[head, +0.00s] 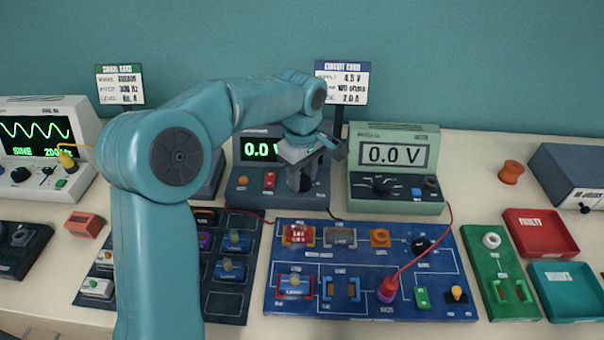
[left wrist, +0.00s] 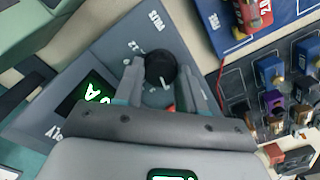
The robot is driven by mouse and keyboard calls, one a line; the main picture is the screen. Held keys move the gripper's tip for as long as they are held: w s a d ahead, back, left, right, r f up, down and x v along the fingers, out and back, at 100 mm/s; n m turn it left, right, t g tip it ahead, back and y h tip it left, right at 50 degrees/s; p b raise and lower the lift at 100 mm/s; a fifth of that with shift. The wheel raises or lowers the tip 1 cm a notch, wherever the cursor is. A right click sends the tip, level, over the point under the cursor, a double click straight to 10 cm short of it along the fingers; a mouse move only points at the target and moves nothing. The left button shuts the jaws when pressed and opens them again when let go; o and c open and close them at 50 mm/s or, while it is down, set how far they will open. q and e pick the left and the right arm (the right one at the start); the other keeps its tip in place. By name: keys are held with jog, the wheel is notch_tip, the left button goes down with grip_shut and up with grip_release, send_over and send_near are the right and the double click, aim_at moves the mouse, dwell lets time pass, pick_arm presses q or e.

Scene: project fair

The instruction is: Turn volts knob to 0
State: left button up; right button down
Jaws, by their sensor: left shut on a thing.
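The volts knob (left wrist: 160,68) is a black round knob with a white mark on the grey-blue power supply. My left gripper (left wrist: 165,82) is shut on it, one finger on each side. In the head view the left gripper (head: 307,178) reaches down onto the power supply (head: 258,197) and hides the knob. The supply's green display (head: 257,149) starts with 0.0; the rest is behind the arm. Part of that display (left wrist: 88,94) also shows in the left wrist view. My right gripper is not in view.
A green meter (head: 395,195) reading 0.0 V stands just right of the supply. In front lies a blue circuit board (head: 340,262) with a red lead. An oscilloscope (head: 35,150) is at the left; red (head: 545,235) and teal trays are at the right.

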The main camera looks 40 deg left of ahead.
aim_at(302, 179)
pick_arm(q)
jog(key=o, duration=0.9)
jog(key=shift+w+r, duration=0.1)
jog(key=shift+r, duration=0.1)
jog(key=shift+o, duration=0.8)
jog(key=shift+f, duration=0.1)
notch_tip(302, 179, up, 12)
jog(key=p, duration=0.1)
jog(key=shift+p, duration=0.3)
